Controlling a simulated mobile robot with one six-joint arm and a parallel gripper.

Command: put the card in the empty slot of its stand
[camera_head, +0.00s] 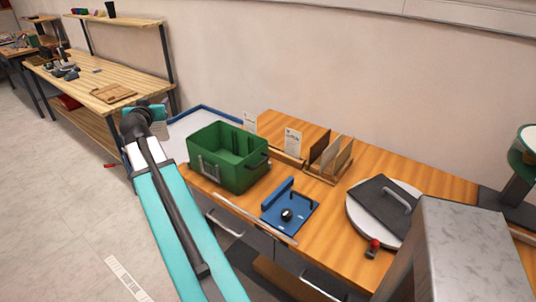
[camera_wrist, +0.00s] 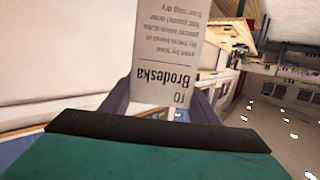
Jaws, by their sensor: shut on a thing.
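My gripper (camera_wrist: 160,102) is shut on a pale card (camera_wrist: 166,50) with dark printed text, which appears upside down in the wrist view. The fingers hold its lower part from both sides. In the head view my arm reaches up left of the workbench; the gripper's fingers and the held card are hidden there. Two other white cards stand upright at the back of the bench, one in the middle (camera_head: 293,143) and one farther left (camera_head: 250,122). A low wooden strip, seemingly the card stand (camera_head: 283,157), runs by the middle card. I cannot make out an empty slot.
A green crate (camera_head: 228,180) stands at the bench's left. A wooden rack (camera_head: 318,176) holds upright panels right of the cards. A blue fixture (camera_head: 305,222) lies in front. A round plate (camera_head: 357,213) bears a dark handled slab (camera_head: 380,207). A grey block (camera_head: 465,240) stands front right.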

